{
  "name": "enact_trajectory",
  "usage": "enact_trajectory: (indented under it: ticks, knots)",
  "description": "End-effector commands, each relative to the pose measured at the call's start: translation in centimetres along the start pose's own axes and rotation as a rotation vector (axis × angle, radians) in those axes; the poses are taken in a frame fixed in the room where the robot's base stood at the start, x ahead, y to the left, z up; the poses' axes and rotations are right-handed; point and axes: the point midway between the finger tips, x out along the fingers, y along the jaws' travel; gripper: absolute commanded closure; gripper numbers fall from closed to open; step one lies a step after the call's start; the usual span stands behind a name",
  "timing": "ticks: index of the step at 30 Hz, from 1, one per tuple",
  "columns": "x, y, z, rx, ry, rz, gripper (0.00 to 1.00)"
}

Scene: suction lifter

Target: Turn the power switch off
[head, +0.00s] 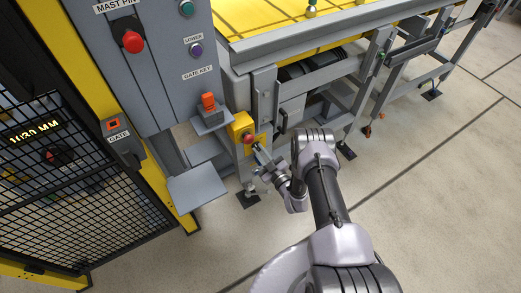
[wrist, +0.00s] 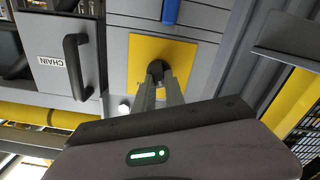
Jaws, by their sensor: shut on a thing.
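A dark rotary knob (wrist: 156,68), which looks like the power switch, sits on a yellow plate (wrist: 178,52) in the wrist view. My gripper (wrist: 160,86) has its two fingers closed around the knob. The knob's marking is hidden, so its setting cannot be read. The knob itself is not clear there.
A grey control cabinet (head: 160,60) with a red knob (head: 132,42) and a mesh gate (head: 70,160) stand to the left. Open floor (head: 430,170) lies to the right.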

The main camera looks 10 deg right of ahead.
Motion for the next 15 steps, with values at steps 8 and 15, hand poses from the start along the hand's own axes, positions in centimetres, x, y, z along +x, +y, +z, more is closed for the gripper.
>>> enact_trajectory:
  ticks: [8,15]
  knots:
    - [-0.08,-0.18,0.03,-0.212,-0.003,-0.001,1.0]
    - [-0.09,-0.28,0.12,-0.337,-0.003,-0.001,1.0]
